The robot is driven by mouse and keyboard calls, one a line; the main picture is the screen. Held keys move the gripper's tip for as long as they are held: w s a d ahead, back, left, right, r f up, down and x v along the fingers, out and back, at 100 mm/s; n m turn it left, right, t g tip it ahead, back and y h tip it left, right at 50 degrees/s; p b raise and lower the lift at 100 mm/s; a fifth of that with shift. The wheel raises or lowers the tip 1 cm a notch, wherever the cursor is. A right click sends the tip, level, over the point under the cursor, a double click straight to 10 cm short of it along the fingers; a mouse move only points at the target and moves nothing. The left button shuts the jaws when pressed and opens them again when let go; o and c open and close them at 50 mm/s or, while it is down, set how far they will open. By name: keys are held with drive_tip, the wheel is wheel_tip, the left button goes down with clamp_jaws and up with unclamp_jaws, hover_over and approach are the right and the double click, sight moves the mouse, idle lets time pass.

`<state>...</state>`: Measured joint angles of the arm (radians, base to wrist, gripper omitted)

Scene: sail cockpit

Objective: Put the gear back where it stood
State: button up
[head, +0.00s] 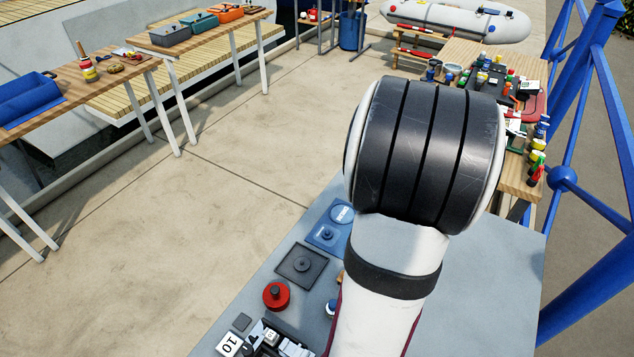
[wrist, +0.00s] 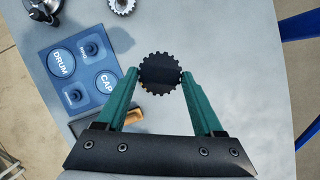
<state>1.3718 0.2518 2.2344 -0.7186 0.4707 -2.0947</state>
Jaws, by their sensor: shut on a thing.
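In the wrist view my gripper (wrist: 160,74) has its two green fingers closed on the sides of a dark toothed gear (wrist: 160,74). I cannot tell whether the gear touches the grey table or hangs above it. A blue board (wrist: 62,96) lies to the left, with pegs and round spots marked DRUM and CAP. It also shows in the head view (head: 321,238). A second, silver toothed gear (wrist: 122,4) shows at the top edge of the wrist view. In the head view my arm hides the gripper and the held gear.
Table right of the gear is clear.

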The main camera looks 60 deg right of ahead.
drive_tip(key=s+d+f+m+g, duration=0.1)
drive_tip(key=s+d+m, duration=0.1)
drive_tip(key=s, duration=0.5)
drive_tip(key=shift+s+d+f+m+y, duration=0.25)
drive_tip(key=shift+s+d+m+y, duration=0.15)
drive_tip(key=shift+m, duration=0.5)
drive_tip(key=w+d+f, duration=0.1)
drive_tip(key=w+f, duration=0.1)
drive_tip(key=w, duration=0.1)
drive_tip(key=w+d+f, duration=0.2)
drive_tip(key=w, duration=0.1)
drive_tip(key=w+d+f, duration=0.2)
drive_tip(key=w+f, duration=0.1)
drive_tip(key=shift+w, duration=0.4)
wheel_tip(320, 180, down, 4)
drive_tip(key=shift+w, duration=0.15)
drive_tip(key=shift+f, duration=0.15)
drive_tip(key=o, duration=1.5)
drive_tip(key=shift+o, duration=0.2)
